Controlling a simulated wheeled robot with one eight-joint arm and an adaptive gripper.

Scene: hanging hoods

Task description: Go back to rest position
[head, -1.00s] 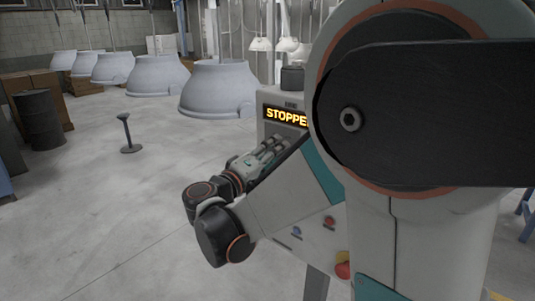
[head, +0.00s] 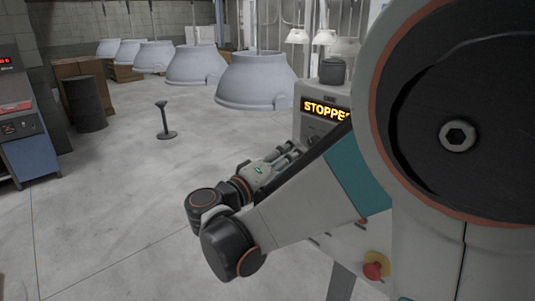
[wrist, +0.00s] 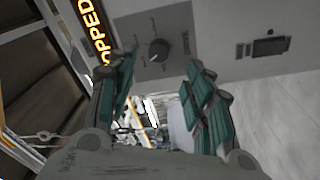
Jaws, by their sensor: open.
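My gripper (head: 290,155) is in the middle of the head view, at the end of my folded arm, in front of the control box (head: 312,125) with its lit "STOPPED" display (head: 325,110). In the wrist view my gripper (wrist: 158,66) has its two green-padded fingers spread, with nothing held between them. The panel's dark knob (wrist: 158,50) lies beyond the fingertips. I cannot tell the exact gap to the panel. Much of the control box is hidden behind my arm in the head view.
Large grey hoods (head: 257,80) hang in a row at the back. A small black stand (head: 165,120) and a dark barrel (head: 86,104) stand on the floor, left. A blue-grey machine (head: 22,130) is at the left edge. The floor between is clear. A red button (head: 374,270) shows lower right.

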